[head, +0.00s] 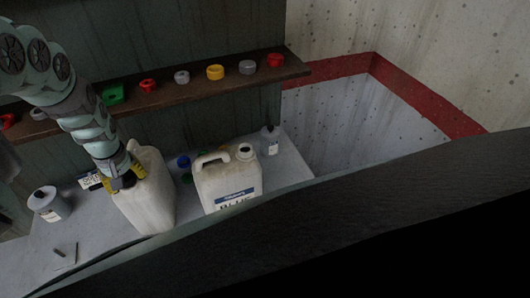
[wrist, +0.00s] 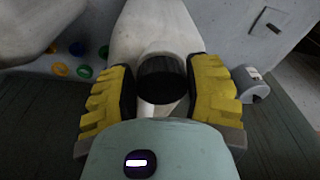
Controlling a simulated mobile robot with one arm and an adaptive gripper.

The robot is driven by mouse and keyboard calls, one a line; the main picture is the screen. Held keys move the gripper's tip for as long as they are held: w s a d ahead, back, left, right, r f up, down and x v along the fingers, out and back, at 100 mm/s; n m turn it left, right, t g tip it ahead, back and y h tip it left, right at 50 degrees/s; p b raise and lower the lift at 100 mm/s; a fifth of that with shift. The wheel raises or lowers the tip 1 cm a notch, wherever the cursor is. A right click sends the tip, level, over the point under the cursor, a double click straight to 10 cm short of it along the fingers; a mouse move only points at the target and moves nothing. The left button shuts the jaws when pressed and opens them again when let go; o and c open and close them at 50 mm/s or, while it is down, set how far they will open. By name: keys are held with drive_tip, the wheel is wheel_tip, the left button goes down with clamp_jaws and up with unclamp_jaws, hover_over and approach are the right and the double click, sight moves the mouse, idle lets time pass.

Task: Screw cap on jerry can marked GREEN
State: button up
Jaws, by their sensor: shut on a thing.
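A white jerry can (head: 150,200) stands on the bench at the left of the head view; its marking is not readable. It also fills the upper middle of the wrist view (wrist: 150,30). My gripper (head: 124,181) points down at the top of this can. In the wrist view, the yellow-padded fingers (wrist: 161,95) are shut on a black round cap (wrist: 161,78), which sits at the can's mouth. I cannot tell whether the cap is seated on the thread. A second white jerry can (head: 229,180), to the right, is marked BLUE and has a dark opening at its top.
A brown shelf (head: 165,97) behind holds several coloured rings and caps. Blue (head: 183,161) and green (head: 187,178) caps lie between the cans. A grey canister (head: 46,204) stands at left, a small bottle (head: 270,140) at right. The front left bench is mostly clear.

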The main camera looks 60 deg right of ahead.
drive_tip(key=shift+w+r, duration=0.1)
drive_tip(key=m+p, duration=0.2)
drive_tip(key=m, duration=0.4)
drive_tip(key=m+p, duration=0.1)
drive_tip(key=m, duration=0.2)
drive_tip(key=shift+d+g+h+p, duration=0.1)
drive_tip(key=shift+g+h+p, duration=0.2)
drive_tip(key=shift+h, duration=0.1)
drive_tip(key=m, duration=0.4)
drive_tip(key=shift+f+m+g+b, duration=0.2)
drive_tip(key=shift+m+g+b, duration=0.1)
drive_tip(key=shift+m+b, duration=0.5)
drive_tip(key=shift+m, duration=0.7)
drive_tip(key=shift+r, duration=0.1)
drive_tip(key=shift+m, duration=0.7)
drive_tip(key=shift+m+g+b, duration=0.3)
drive_tip(key=shift+m+b, duration=0.25)
drive_tip(key=shift+m, duration=0.25)
